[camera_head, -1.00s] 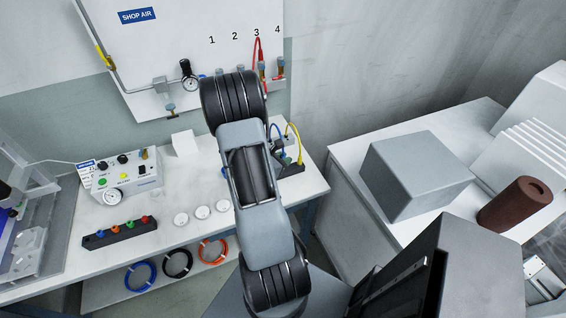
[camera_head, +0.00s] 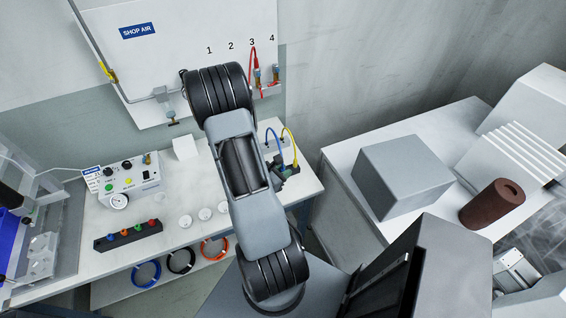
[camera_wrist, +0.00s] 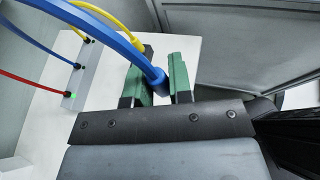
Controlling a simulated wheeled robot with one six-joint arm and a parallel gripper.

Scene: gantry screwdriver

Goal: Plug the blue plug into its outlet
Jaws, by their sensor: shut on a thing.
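In the wrist view, my gripper (camera_wrist: 158,84) has green-padded fingers shut on the blue plug (camera_wrist: 158,84), whose thick blue cable (camera_wrist: 122,42) arcs in from the upper left. A yellow cable (camera_wrist: 118,24) runs down to a dark piece (camera_wrist: 148,50) just behind the fingers, mostly covered by them. I cannot make out the blue plug's outlet or whether the plug touches it. In the head view, my arm hides most of the gripper; a blue cable (camera_head: 271,133) and a yellow cable (camera_head: 292,140) loop beside it.
A grey strip (camera_wrist: 87,68) with red, blue and yellow leads and a green light lies on the white bench (camera_wrist: 45,125). In the head view, a control box (camera_head: 130,180) and a dark strip of coloured knobs (camera_head: 128,235) are at left. A grey box (camera_head: 400,175) stands on the right table.

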